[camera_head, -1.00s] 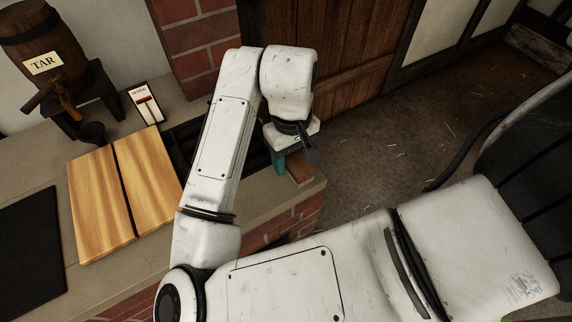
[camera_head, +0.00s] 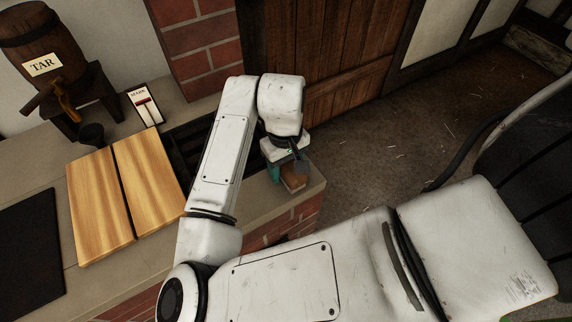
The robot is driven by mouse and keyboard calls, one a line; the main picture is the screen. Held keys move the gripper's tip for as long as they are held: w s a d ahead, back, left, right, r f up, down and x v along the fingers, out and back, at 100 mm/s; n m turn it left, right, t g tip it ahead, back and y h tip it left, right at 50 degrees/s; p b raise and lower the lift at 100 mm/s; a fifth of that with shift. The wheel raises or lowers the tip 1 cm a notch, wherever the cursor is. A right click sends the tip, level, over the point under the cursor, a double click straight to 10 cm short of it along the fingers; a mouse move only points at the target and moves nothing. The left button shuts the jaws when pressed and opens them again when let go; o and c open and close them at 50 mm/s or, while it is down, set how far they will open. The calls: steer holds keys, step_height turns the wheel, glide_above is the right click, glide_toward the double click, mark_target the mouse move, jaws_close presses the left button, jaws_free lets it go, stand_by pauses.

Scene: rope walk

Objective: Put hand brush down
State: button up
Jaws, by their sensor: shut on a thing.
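My gripper (camera_head: 285,171) is at the right end of the stone counter (camera_head: 255,200), pointing down. It is shut on the hand brush (camera_head: 294,182), of which a small brown wooden part shows beside the teal fingers. The rest of the brush is hidden behind the gripper. The brush is at or just over the counter top near its right edge; I cannot tell whether it touches.
A dark slatted recess (camera_head: 190,140) lies left of the gripper, partly behind my arm. Two wooden boards (camera_head: 125,190), a black mat (camera_head: 28,250), a labelled card (camera_head: 145,108) and a tar barrel (camera_head: 40,45) on a stand occupy the counter. The floor (camera_head: 390,150) drops away right.

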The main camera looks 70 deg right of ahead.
steer(key=shift+f, duration=0.5)
steer(key=o, duration=1.4)
steer(key=r, duration=0.6)
steer(key=r+p, duration=0.1)
steer(key=r, duration=0.6)
steer(key=shift+w+d+r+p, duration=0.1)
steer(key=shift+w+r+p, duration=0.1)
steer(key=shift+p, duration=0.1)
steer(key=shift+s+f, duration=0.1)
steer(key=shift+f, duration=0.05)
